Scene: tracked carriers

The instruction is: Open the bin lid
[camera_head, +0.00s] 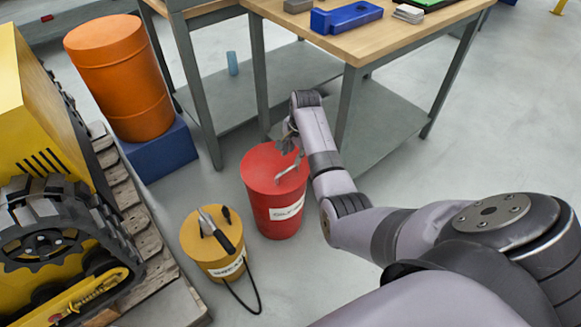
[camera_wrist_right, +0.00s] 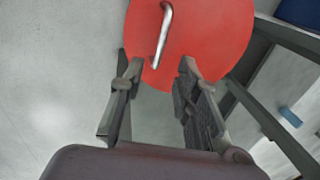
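A red bin (camera_head: 277,200) with a white label stands upright on the floor, with its flat round lid (camera_head: 262,165) on top. A grey metal bar handle (camera_head: 288,168) lies across the lid. My right gripper (camera_head: 289,141) is above the far side of the lid, close to the handle. In the right wrist view its fingers (camera_wrist_right: 160,68) are spread open and empty. The handle (camera_wrist_right: 163,38) appears there just beyond the gap between the fingertips, on the red lid (camera_wrist_right: 205,35). I cannot tell whether the fingers touch the lid. My left gripper is not in view.
A yellow can (camera_head: 207,262) with a black-handled tool and cable stands left of the bin. A tracked yellow machine (camera_head: 30,110) and orange drum (camera_head: 120,80) are further left. A workbench (camera_head: 370,35) with grey legs stands behind.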

